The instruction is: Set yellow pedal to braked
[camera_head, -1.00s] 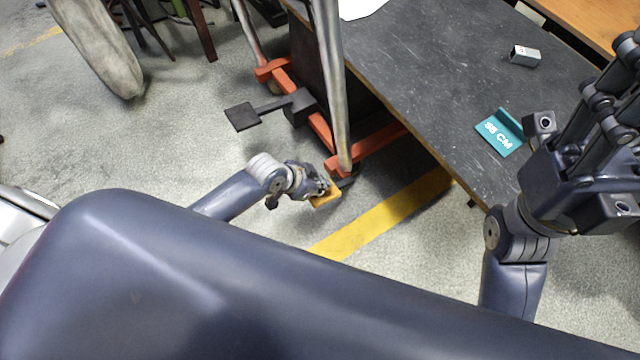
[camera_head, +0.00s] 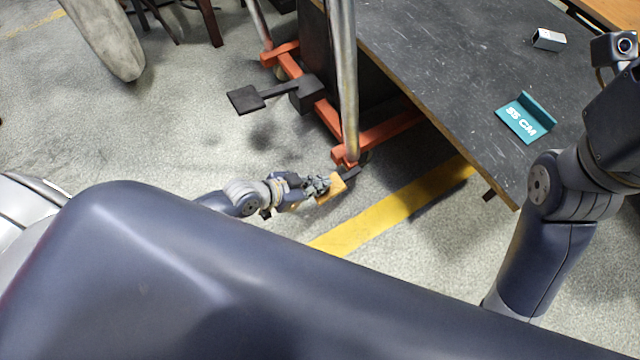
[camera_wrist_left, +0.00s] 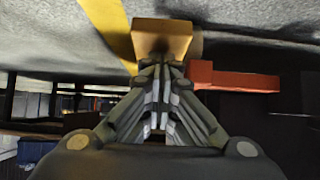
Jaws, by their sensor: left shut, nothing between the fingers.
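The yellow pedal (camera_head: 338,184) sits low beside the near corner of the orange-framed cart (camera_head: 375,136), close to the floor. My left gripper (camera_head: 322,187) is shut and empty, its fingertips right at the pedal's left side in the head view. In the left wrist view the pedal (camera_wrist_left: 162,36) lies straight ahead of my closed fingertips (camera_wrist_left: 160,68). I cannot tell whether they touch it. The fingers cover part of the pedal's near edge. Only the body of my right gripper (camera_head: 618,125) shows at the right edge; its fingers are out of frame.
A dark table (camera_head: 440,70) stands right of the cart, carrying a teal sign (camera_head: 525,118) and a small metal block (camera_head: 548,39). A black flat pedal (camera_head: 246,99) sticks out left from the cart. A yellow floor stripe (camera_head: 385,218) runs below; floor to the left is open.

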